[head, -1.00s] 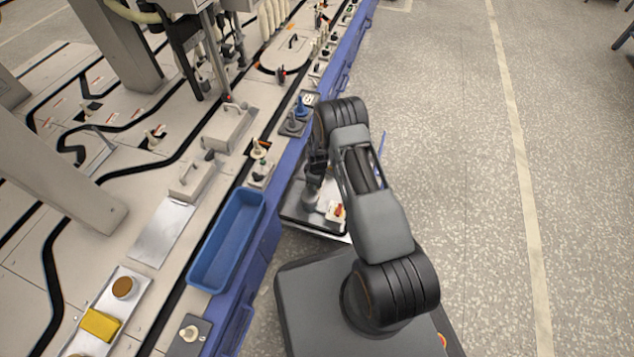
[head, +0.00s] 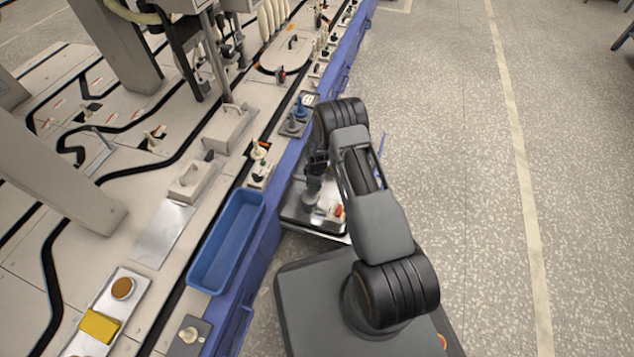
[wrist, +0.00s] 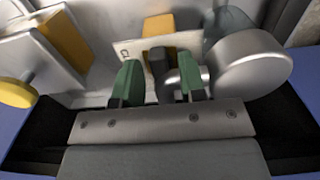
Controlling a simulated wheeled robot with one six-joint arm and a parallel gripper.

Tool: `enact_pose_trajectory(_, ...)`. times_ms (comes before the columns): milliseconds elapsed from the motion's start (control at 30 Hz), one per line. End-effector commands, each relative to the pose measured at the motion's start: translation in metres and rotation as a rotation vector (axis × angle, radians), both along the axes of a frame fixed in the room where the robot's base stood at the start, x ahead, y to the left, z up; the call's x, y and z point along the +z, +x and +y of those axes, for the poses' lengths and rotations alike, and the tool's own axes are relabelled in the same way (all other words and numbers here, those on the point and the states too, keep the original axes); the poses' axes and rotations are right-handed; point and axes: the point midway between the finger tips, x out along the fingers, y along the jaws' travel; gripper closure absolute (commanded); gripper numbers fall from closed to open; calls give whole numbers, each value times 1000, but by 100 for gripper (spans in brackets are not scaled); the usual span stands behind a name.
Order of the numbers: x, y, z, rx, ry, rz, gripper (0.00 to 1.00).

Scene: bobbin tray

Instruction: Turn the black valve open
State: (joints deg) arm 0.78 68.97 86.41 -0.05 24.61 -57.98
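In the wrist view a dark upright piece (wrist: 158,72), probably the black valve's handle, stands in front of a pale marked plate (wrist: 130,52). The green-tipped fingers of my gripper (wrist: 159,86) stand on either side of it, with narrow gaps visible. The fingers are open. A small metal part shows beside the right finger. In the head view my gripper (head: 316,172) is over a metal tray (head: 296,215) beside the blue-edged bench. The valve cannot be made out there, with my arm covering part of the tray.
In the wrist view, a large metal cylinder (wrist: 250,68) is close to the right finger. A yellow knob (wrist: 15,92) is at the left and an orange block (wrist: 160,27) is behind the plate. In the head view, a blue bin (head: 228,240) is left of the tray; the floor right is clear.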

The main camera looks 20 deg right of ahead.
Motion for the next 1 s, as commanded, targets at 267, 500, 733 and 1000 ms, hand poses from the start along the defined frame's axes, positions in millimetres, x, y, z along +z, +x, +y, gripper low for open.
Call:
enact_pose_trajectory(267,1,0,0,-2,0,0,57)
enact_pose_trajectory(500,30,1,0,-2,0,-1,57)
enact_pose_trajectory(733,78,1,0,-2,0,-2,57)
enact_pose_trajectory(1000,121,0,0,-1,0,-1,57)
